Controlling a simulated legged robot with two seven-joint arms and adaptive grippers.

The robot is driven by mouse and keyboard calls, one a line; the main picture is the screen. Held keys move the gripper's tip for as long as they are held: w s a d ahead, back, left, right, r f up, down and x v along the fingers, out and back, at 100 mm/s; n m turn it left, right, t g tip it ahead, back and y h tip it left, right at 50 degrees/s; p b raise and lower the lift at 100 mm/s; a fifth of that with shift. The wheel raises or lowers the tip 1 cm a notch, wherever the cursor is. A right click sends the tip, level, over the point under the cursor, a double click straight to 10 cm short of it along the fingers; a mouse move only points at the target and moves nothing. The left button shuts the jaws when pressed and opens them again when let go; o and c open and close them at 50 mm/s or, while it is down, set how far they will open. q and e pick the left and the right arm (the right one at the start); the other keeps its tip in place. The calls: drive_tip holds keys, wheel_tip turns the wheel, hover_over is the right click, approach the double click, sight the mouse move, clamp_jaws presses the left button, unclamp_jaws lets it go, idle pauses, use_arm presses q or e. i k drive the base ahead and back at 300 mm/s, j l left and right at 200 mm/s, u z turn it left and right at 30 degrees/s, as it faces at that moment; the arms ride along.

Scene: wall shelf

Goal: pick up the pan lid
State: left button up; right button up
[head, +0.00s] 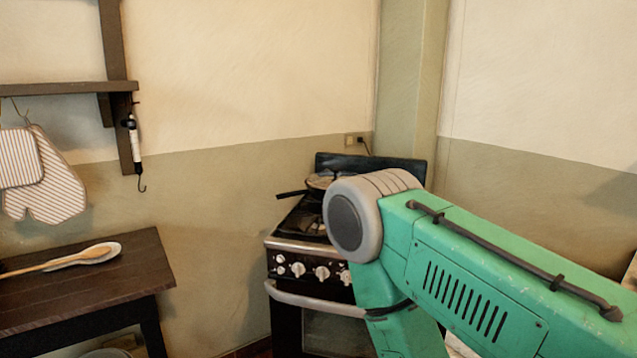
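A dark pan with its handle (291,194) pointing left sits at the back of the stove, partly hidden behind my green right arm. A tan, round shape (319,181) shows at the pan; it is too small and too covered to tell whether it is the pan lid. No other lid shows clearly. My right arm crosses the right half of the head view in front of the stove, but its gripper is out of frame. My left arm and gripper are not in view.
The stove (292,245) stands in the corner with its knobs facing forward. A dark wooden table (130,275) at the left carries a wooden spoon (65,260) on a pale rest. A striped oven mitt (50,195) hangs below the wall shelf (60,89).

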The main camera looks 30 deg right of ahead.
sight(321, 180)
drive_tip(key=i+z, duration=0.2)
drive_tip(key=z, duration=0.3)
drive_tip(key=i+z, duration=0.2)
drive_tip(key=z, duration=0.3)
